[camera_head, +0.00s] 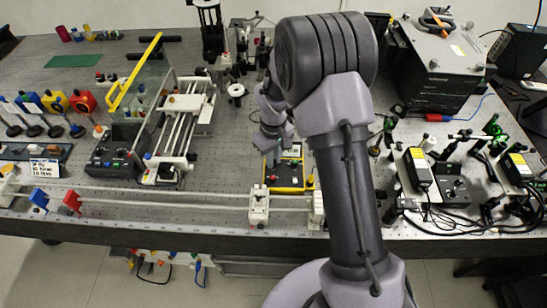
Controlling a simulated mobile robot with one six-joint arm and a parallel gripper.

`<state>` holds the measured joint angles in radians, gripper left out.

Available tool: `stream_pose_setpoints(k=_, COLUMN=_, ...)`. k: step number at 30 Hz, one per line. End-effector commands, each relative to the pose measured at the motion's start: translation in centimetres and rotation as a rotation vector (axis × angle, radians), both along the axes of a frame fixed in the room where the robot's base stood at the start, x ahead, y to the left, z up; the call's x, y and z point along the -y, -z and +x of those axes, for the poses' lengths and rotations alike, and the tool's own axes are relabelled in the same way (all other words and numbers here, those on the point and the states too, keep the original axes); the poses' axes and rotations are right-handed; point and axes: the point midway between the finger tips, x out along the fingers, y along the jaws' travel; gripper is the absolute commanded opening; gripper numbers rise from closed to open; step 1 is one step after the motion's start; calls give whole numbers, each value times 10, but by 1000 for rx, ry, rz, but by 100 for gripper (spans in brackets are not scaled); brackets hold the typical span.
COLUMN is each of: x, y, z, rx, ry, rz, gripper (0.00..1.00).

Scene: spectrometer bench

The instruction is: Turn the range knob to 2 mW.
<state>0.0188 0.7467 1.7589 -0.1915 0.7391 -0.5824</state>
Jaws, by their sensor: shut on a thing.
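A yellow and black meter (291,174) lies on the bench in front of my arm, left of the arm's upright link. My gripper (270,157) points down at the left part of this meter and is shut on the range knob. The knob itself is hidden by the fingers, so its pointer and the marks around it cannot be read. My arm reaches over from the right and covers part of the bench behind the meter.
A white carriage (259,205) on a long rail (165,204) stands just in front of the meter. A rig with a yellow-framed clear panel (140,80) is to the left. A large dark box (438,65) and cabled instruments (455,185) crowd the right. Bare bench shows left of the meter.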

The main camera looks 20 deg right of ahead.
Motion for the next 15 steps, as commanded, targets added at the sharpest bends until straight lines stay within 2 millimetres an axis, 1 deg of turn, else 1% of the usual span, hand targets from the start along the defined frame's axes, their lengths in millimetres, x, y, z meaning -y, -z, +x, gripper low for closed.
stream_pose_setpoints(k=2, x=0, y=0, z=0, rx=1, ry=0, rz=0, gripper=0)
stream_pose_setpoints(k=3, x=0, y=0, z=0, rx=1, ry=0, rz=0, gripper=19)
stream_pose_setpoints(k=5, x=0, y=0, z=0, rx=1, ry=0, rz=0, gripper=30)
stream_pose_setpoints(k=6, x=0, y=0, z=0, rx=1, ry=0, rz=0, gripper=38)
stream_pose_setpoints(k=15, x=0, y=-1, z=0, rx=1, ry=1, rz=0, gripper=39)
